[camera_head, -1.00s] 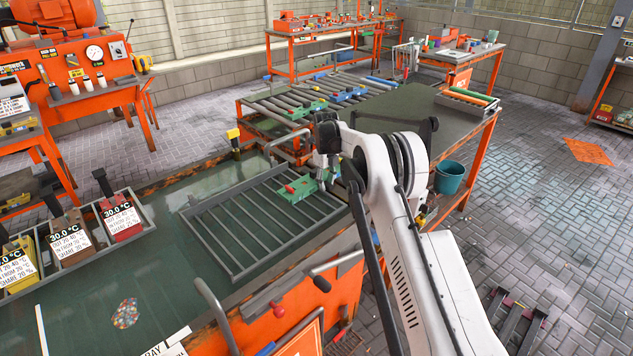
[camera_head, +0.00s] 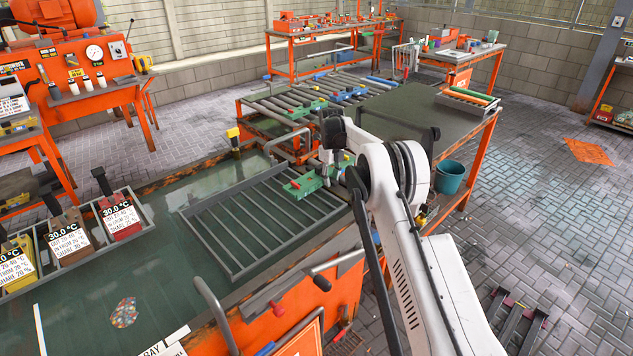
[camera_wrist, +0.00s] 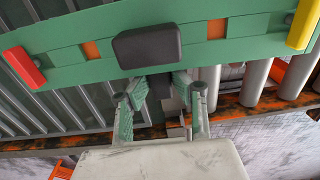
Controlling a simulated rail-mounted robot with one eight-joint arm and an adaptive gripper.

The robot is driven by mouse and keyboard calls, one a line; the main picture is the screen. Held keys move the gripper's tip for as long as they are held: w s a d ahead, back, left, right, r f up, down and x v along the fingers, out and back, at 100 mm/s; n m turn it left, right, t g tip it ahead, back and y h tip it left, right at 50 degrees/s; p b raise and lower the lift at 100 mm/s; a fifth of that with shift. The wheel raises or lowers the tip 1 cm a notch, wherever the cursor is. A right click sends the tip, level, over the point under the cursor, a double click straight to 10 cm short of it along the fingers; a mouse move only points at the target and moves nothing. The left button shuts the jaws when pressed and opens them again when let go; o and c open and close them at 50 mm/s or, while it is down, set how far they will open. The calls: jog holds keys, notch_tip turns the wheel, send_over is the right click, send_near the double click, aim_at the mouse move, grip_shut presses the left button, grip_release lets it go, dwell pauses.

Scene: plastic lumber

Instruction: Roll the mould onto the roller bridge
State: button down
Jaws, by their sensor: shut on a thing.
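The mould (camera_head: 303,186) is a long green plate with a red block near one end. It lies across the right end of a grey slatted frame (camera_head: 215,240) on the bench. In the wrist view the mould (camera_wrist: 70,68) shows orange squares, a red block, a yellow block and a dark grip. My gripper (camera_wrist: 158,83) is shut on the mould at its middle, beneath the dark grip; the exact contact is partly hidden. In the wrist view, silver rollers (camera_wrist: 290,75) lie under the mould's yellow end. My arm hides part of it in the head view.
Labelled moulds (camera_head: 68,237) stand in a tray at the left. A roller table (camera_head: 270,105) with another green piece is behind. A dark-topped bench (camera_head: 410,108) stands at the back right, a teal bucket (camera_head: 449,177) beside it. The green bench top's front is mostly clear.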

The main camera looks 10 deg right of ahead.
jog(key=shift+w+d+b, duration=0.15)
jog(key=shift+w+d, duration=0.3)
jog(key=shift+d, duration=0.25)
jog(key=shift+w+d+b, duration=0.15)
jog(key=shift+w+d, duration=0.3)
jog(key=shift+d, duration=0.25)
